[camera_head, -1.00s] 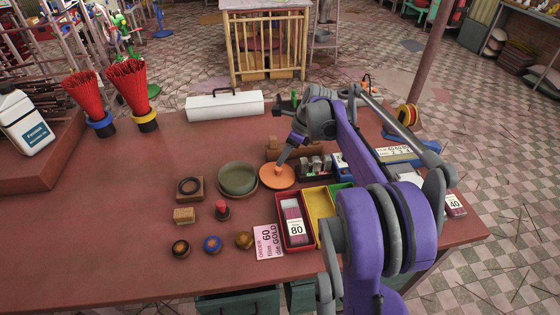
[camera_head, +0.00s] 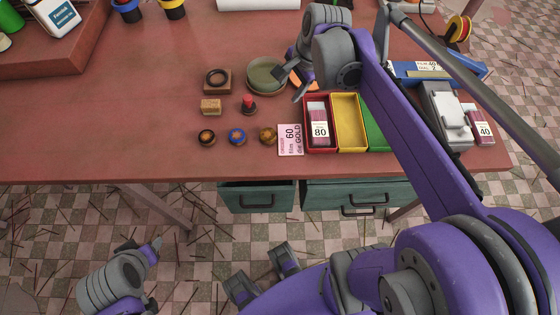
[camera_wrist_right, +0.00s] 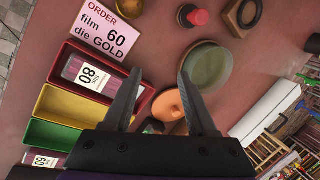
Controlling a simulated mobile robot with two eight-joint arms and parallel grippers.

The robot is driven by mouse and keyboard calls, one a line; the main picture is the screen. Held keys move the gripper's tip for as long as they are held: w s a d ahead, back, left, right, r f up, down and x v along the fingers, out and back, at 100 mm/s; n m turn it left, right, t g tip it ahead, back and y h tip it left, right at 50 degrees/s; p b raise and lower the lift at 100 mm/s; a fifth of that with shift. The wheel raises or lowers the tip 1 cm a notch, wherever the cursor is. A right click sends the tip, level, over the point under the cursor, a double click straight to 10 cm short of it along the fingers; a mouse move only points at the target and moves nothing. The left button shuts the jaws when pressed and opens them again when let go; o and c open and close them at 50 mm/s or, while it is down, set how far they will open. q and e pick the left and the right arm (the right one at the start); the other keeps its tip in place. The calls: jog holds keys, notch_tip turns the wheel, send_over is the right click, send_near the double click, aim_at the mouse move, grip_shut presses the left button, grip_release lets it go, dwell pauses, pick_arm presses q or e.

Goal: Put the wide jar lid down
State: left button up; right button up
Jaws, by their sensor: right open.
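The wide jar lid, an orange disc with a small knob, (camera_wrist_right: 167,106) lies on the red table right beside a round green jar (camera_wrist_right: 206,67). In the head view the lid (camera_head: 297,84) is mostly hidden by my right gripper (camera_head: 288,87), and the jar (camera_head: 266,76) shows to its left. My right gripper is open and empty above the lid; in the wrist view its fingers (camera_wrist_right: 157,76) are spread with the lid showing between and below them. My left gripper (camera_head: 143,248) hangs low in front of the table, far from the lid; its fingers are too unclear to judge.
Red, yellow (camera_head: 348,121) and green trays stand right of an order card (camera_head: 290,140). A red-topped stamp (camera_head: 248,104), a dark ring on a wood block (camera_head: 217,79) and several round knobs are left.

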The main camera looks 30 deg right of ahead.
jog(key=s+a+f+n, duration=0.1)
jog(key=s+a+n, duration=0.1)
jog(key=s+a+f+n, duration=0.1)
jog(key=s+a+n, duration=0.1)
jog(key=a+n, duration=0.1)
jog(key=s+a+f+n, duration=0.2)
jog(key=s+n, duration=0.1)
jog(key=shift+a+f+t+h, duration=0.1)
jog(key=shift+a+t+h, duration=0.2)
jog(key=shift+a, duration=0.1)
jog(key=s+a+f+n, duration=0.1)
jog(key=s+f+n, duration=0.1)
jog(key=n, duration=0.1)
jog(key=s+a+f+n, duration=0.1)
jog(key=s+a+n, duration=0.1)
jog(key=n, duration=0.1)
jog(key=s+a+f+n+t, duration=0.1)
jog(key=s+f+n, duration=0.1)
jog(key=n, duration=0.1)
jog(key=shift+s+a+f+n, duration=0.25)
jog(key=shift+s+f+n, duration=0.05)
jog(key=shift+s, duration=0.1)
pick_arm(q)
jog(key=shift+d, duration=0.1)
